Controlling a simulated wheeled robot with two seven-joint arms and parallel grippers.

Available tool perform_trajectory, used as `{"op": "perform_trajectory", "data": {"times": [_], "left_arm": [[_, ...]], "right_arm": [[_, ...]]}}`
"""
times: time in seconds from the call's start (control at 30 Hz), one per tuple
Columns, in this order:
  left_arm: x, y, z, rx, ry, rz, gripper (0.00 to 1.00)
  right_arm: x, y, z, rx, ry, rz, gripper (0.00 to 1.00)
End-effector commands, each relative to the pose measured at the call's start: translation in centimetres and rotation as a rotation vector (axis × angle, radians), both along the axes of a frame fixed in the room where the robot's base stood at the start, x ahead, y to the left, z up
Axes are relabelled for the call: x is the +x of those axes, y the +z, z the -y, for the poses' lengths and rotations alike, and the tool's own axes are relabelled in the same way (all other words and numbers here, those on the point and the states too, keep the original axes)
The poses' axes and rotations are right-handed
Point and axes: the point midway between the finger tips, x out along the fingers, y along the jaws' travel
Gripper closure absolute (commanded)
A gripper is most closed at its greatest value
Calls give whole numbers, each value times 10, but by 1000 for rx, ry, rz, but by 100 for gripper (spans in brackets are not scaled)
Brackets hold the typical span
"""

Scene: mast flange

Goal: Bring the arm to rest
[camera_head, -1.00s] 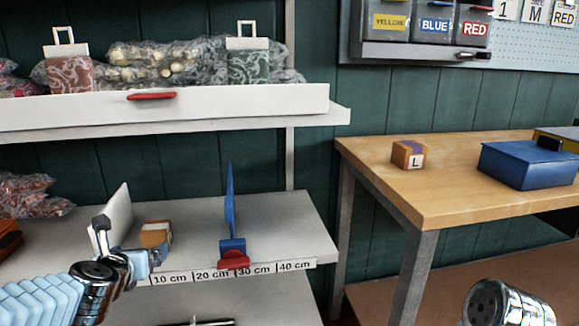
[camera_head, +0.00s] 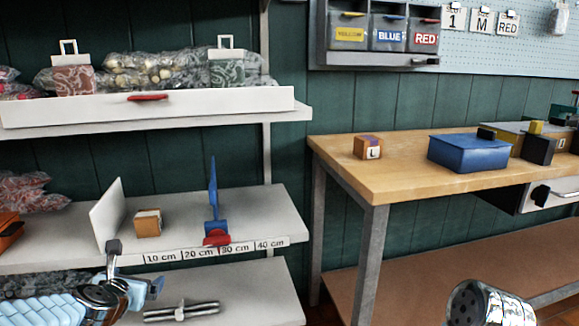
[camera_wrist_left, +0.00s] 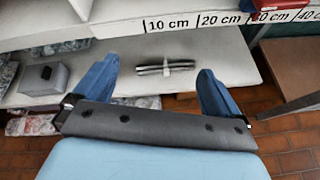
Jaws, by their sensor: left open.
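My left gripper (camera_head: 135,270) is at the lower left of the head view, in front of and below the edge of the middle shelf (camera_head: 268,206). In the left wrist view its two blue fingers (camera_wrist_left: 155,85) stand wide apart with nothing between them. A small cardboard box (camera_head: 148,224) stands on the middle shelf between a white upright plate (camera_head: 108,216) and a blue upright stop (camera_head: 213,190) with a red base. The gripper is apart from the box. My right gripper is not in view.
A lower shelf (camera_head: 262,290) holds a metal rod-like part (camera_head: 181,312), also seen in the left wrist view (camera_wrist_left: 165,67). A wooden workbench (camera_head: 405,182) on the right carries a box marked L (camera_head: 368,147) and a blue case (camera_head: 468,153). Brick floor (camera_wrist_left: 285,145) shows below the shelves.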

Motion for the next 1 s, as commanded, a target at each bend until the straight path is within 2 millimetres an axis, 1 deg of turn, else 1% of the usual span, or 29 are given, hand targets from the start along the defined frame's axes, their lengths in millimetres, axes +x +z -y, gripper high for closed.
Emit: {"op": "perform_trajectory", "data": {"times": [0.03, 0.17, 0.27, 0.37, 0.47, 0.5, 0.57, 0.6, 0.67, 0.7, 0.73, 0.8, 0.9, 0.97, 1.0], "left_arm": [[2, -12, 4, 39, -32, -30, 2], [5, -45, 18, 178, -149, -118, 2], [5, -80, 32, 315, -281, -203, 2], [2, -121, 50, 470, -451, -291, 2], [-9, -174, 73, 649, -684, -386, 2], [-17, -198, 84, 730, -805, -422, 2], [-35, -240, 104, 863, -1029, -466, 2], [-50, -267, 119, 952, -1195, -481, 2], [-78, -306, 140, 1071, -1450, -471, 2], [-97, -327, 154, 1141, -1612, -444, 2], [-111, -341, 163, 1185, -1727, -414, 2], [-144, -368, 183, 1267, -1962, -322, 2], [-181, -391, 203, 1343, -2205, -172, 2], [-196, -399, 211, 1371, -2295, -97, 2], [-196, -399, 211, 1371, -2295, -97, 2]], "right_arm": [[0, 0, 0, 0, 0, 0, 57], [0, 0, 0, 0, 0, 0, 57], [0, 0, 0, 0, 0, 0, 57], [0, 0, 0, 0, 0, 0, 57], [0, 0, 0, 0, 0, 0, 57], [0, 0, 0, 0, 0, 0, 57], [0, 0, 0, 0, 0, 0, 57], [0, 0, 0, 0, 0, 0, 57], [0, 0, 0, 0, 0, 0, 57], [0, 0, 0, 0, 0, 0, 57], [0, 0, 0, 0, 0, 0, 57], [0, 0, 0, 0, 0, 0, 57], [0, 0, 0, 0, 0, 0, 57], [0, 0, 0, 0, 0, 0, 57], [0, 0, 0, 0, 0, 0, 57]]}}
